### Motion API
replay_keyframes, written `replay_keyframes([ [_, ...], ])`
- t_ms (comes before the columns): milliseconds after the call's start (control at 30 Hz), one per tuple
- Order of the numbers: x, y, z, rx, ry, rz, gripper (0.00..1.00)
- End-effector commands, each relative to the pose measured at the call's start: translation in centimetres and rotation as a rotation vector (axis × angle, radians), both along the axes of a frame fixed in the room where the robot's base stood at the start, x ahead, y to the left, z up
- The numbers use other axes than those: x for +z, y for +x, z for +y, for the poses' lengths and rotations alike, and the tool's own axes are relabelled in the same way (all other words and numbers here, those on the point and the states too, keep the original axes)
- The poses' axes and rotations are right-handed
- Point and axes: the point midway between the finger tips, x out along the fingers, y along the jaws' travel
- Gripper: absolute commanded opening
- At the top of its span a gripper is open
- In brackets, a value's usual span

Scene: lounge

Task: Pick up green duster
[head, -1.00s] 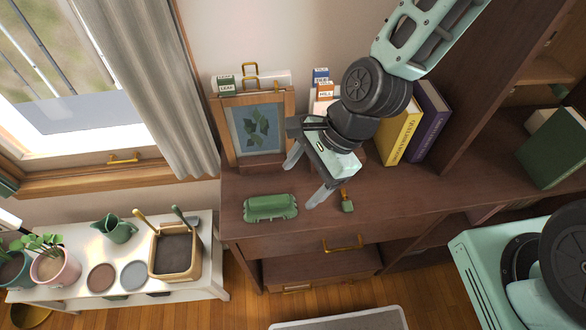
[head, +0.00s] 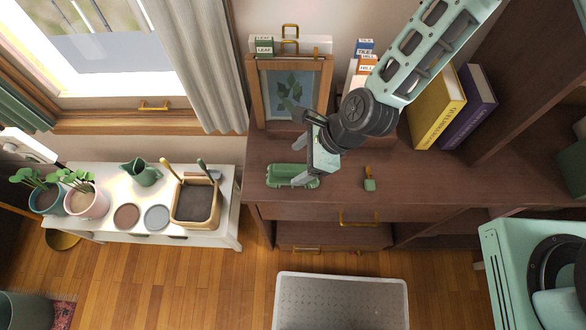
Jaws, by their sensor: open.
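A small object with a green head and a tan handle (head: 369,180) lies on the brown cabinet top (head: 420,185), right of my gripper. A larger oblong green object (head: 286,172) with rounded ends lies further left on the same top. I cannot tell for certain which of the two is the green duster.
A framed leaf picture (head: 292,92) stands behind my gripper. Several upright books stand at the back, including a yellow one (head: 437,108). A white bench (head: 228,220) with plant pots is at left. A grey-white mat or tray (head: 340,300) is on the floor.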

Motion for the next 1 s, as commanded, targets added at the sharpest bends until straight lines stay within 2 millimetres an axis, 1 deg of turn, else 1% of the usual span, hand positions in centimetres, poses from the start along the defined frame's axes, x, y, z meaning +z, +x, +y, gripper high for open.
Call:
replay_keyframes([
  [167, -0.7, -0.1, 0.5, 0.001, 0.0, 0.002, 0.73],
  [500, -4.3, -0.4, 2.6, 0.003, -0.001, 0.001, 0.73],
  [600, -4.7, -0.4, 2.8, 0.001, 0.0, 0.001, 0.73],
  [800, -4.8, -0.3, 2.8, 0.001, 0.0, 0.001, 0.73],
  [833, -4.8, -0.3, 2.8, 0.001, 0.0, 0.001, 0.67],
  [867, -4.8, -0.3, 2.8, 0.001, 0.0, 0.0, 0.59],
  [900, -4.8, -0.3, 2.8, 0.001, 0.0, 0.001, 0.48],
  [1000, -4.8, -0.3, 2.8, 0.001, 0.0, 0.0, 0.23],
])
